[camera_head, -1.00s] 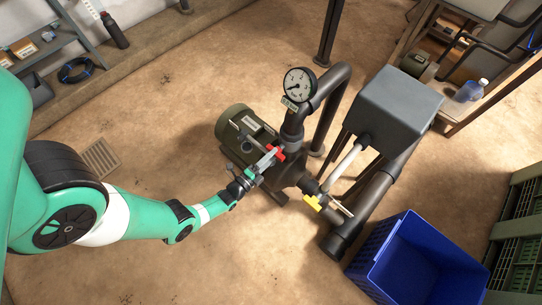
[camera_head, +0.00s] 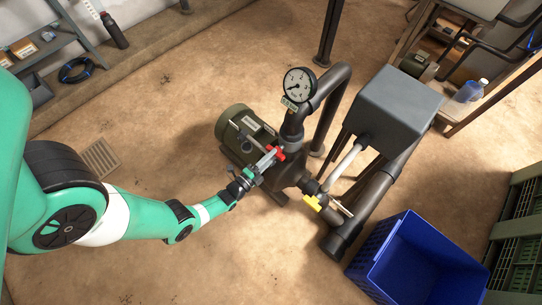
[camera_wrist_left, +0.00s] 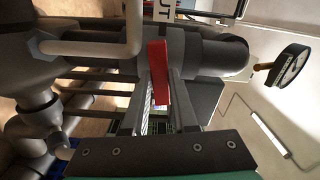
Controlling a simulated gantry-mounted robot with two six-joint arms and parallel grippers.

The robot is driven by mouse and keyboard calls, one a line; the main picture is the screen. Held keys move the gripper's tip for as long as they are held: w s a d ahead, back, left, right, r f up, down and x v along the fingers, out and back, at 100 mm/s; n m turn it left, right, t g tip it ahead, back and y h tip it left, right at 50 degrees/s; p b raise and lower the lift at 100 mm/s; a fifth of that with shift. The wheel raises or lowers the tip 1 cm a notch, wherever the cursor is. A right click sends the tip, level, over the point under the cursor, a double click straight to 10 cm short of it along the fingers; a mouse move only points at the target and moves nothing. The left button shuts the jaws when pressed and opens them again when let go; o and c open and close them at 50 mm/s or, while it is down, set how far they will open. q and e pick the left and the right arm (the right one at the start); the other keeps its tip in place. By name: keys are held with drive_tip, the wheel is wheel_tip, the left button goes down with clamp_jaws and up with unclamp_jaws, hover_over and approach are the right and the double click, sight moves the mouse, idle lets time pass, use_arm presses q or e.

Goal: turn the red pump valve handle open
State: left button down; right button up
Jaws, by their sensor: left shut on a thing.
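The red pump valve handle (camera_head: 279,153) sits on the dark pipe just below the gauge in the head view. In the left wrist view the red handle (camera_wrist_left: 159,85) points down between the two fingers. My left gripper (camera_head: 268,160) reaches it from the lower left and is shut on it; the fingers (camera_wrist_left: 158,105) lie on both sides of the handle. The gripper partly hides the handle in the head view. My right gripper is in neither view.
A round gauge (camera_head: 299,85) stands above the handle. The green pump motor (camera_head: 236,128) is beside the gripper. A yellow handle (camera_head: 312,202) sits on the lower pipe, near a grey box (camera_head: 394,108). A blue crate (camera_head: 389,237) stands at lower right.

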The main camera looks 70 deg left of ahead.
use_arm(q)
drive_tip(key=shift+n, duration=7.9)
drive_tip(key=c, duration=0.7)
unclamp_jaws()
drive_tip(key=p+v, duration=0.2)
drive_tip(key=v, duration=0.9)
drive_tip(key=shift+s+d, duration=0.2)
drive_tip(key=shift+s, duration=0.1)
